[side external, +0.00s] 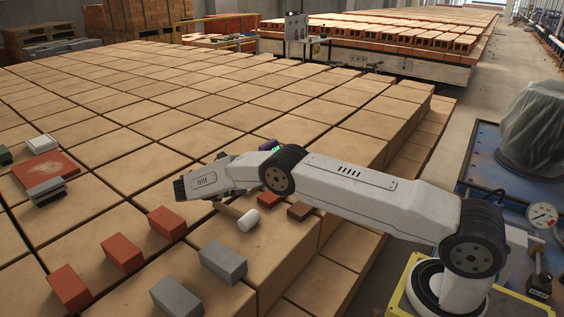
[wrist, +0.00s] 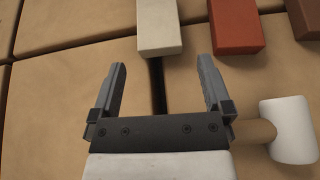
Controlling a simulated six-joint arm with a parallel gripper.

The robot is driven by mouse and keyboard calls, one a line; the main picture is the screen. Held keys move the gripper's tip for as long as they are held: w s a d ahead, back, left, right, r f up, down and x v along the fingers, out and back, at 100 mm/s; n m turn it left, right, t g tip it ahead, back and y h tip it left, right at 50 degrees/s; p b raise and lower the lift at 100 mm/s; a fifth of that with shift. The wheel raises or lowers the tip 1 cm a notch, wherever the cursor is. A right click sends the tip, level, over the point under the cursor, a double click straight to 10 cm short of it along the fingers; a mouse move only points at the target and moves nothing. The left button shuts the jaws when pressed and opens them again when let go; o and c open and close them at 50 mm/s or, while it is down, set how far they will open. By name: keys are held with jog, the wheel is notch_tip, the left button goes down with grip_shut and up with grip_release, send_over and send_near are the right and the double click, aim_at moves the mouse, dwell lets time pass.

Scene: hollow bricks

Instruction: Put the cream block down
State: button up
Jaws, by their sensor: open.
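The cream block (wrist: 158,27) lies on the tan blocks at the top of the wrist view, just beyond my fingertips. My gripper (wrist: 161,66) is open, with the two fingers spread apart and nothing between them. A gap shows between the fingertips and the near end of the cream block. In the side view I cannot make out the cream block; my arm seems to hide it. My wrist is low over the blocks there, and the fingers are not clear.
Right of the cream block lie a red brick (wrist: 234,26) and a brown brick (wrist: 306,17). A white-headed mallet (wrist: 288,130) lies close to my gripper's right side. Red bricks (side external: 123,253) and grey bricks (side external: 222,261) stand in front. A dark strip runs between my fingers.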

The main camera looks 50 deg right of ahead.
jog(key=shift+s+a+r+m+y, duration=0.25)
jog(key=shift+s+r+m+y, duration=0.15)
jog(key=shift+r+y, duration=0.2)
jog(key=s+a+r+m+t+y, duration=0.1)
jog(key=s+a+r+m+y, duration=0.1)
jog(key=s, duration=0.9)
jog(key=s+a+r+m+t+y, duration=0.1)
jog(key=s+a+r+m+y, duration=0.2)
jog(key=s+m, duration=0.6)
jog(key=s+a+r+m+t+y, duration=0.1)
jog(key=s+a+r+m+y, duration=0.2)
jog(key=s, duration=0.9)
jog(key=a+m+y, duration=0.2)
jog(key=y, duration=0.1)
jog(key=shift+s+r+m+y, duration=0.2)
jog(key=shift+s+m+y, duration=0.1)
jog(key=shift+w, duration=0.15)
